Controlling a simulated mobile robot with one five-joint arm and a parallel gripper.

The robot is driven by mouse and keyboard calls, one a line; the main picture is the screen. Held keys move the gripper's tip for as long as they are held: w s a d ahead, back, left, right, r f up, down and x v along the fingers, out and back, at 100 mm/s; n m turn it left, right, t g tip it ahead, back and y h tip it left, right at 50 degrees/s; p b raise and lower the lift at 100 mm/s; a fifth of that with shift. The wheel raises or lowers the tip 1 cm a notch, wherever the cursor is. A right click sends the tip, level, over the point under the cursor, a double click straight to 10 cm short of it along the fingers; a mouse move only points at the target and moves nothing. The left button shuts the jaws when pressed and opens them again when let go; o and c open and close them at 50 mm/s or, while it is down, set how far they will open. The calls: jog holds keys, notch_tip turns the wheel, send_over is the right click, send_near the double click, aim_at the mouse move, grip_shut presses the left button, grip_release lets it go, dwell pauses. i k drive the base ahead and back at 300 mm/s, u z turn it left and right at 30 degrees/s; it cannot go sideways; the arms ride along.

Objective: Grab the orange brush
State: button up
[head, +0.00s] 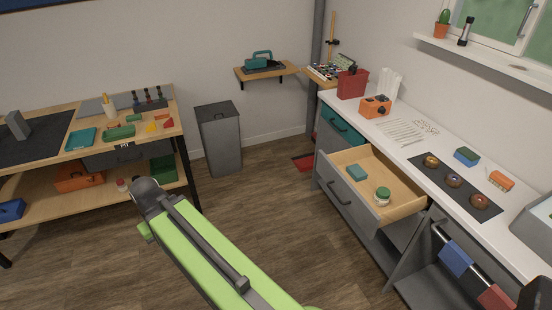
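A small orange block-like thing with a pale lower side (501,181), which looks like the orange brush, lies on the white counter at the right. It is just right of a dark mat with several round pieces. It is small in the picture, so its bristles are hard to make out. My green arm reaches up from the bottom middle over the floor, left of the counter and well away from the brush. My gripper is not in view, so I cannot see its fingers.
A drawer (395,180) stands open from the counter, holding a teal block (357,173) and a jar (382,196). A blue-green sponge-like block (466,156) and an orange box (375,107) are on the counter. A grey bin (220,140) and workbench stand left.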

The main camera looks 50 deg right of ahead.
aim_at(502, 182)
jog(key=z, duration=2.05)
